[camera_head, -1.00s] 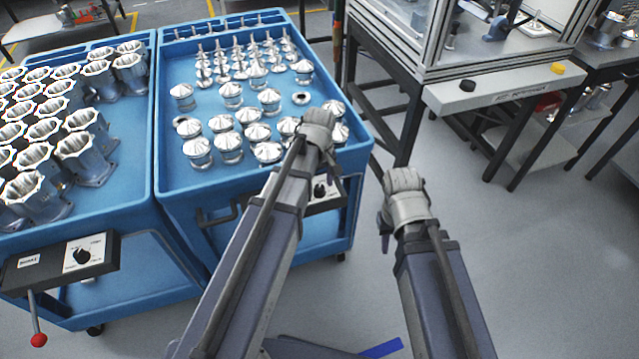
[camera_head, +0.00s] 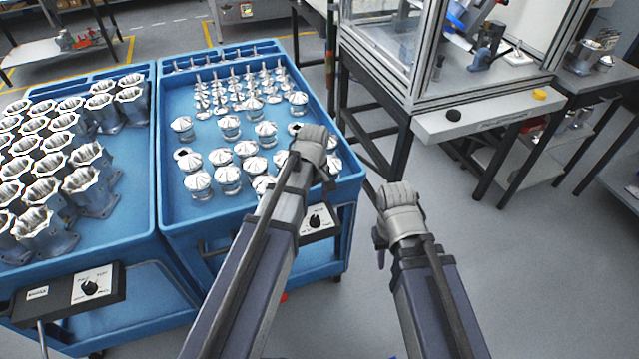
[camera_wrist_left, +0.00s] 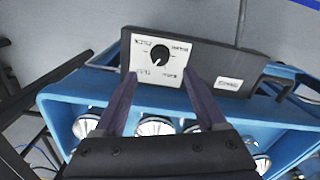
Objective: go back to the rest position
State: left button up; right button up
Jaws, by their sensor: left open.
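My left gripper (camera_head: 312,148) is over the front right corner of the middle blue trolley (camera_head: 345,180), seen from behind in the head view. Its fingers are hidden there. In the left wrist view the two dark fingers (camera_wrist_left: 160,88) stand apart with nothing between them. Beyond them are a control box with a black knob (camera_wrist_left: 160,54) and the trolley's blue rim (camera_wrist_left: 75,85). My right gripper (camera_head: 400,205) is over open grey floor to the right of the trolley.
The middle trolley carries shiny domed parts (camera_head: 198,184) and smaller stemmed parts. Another blue trolley at left holds several machined housings (camera_head: 92,190). A framed glass cabinet on a bench (camera_head: 470,118) stands at back right. Grey floor (camera_head: 520,270) is free at lower right.

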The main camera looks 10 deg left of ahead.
pick_arm(q)
jog(key=s+d+m+y, duration=0.1)
jog(key=s+d+m, duration=0.9)
jog(key=s+m, duration=0.3)
jog(key=shift+s+m, duration=0.3)
jog(key=shift+s, duration=0.3)
jog(key=shift+r, duration=0.1)
jog(key=shift+c, duration=0.3)
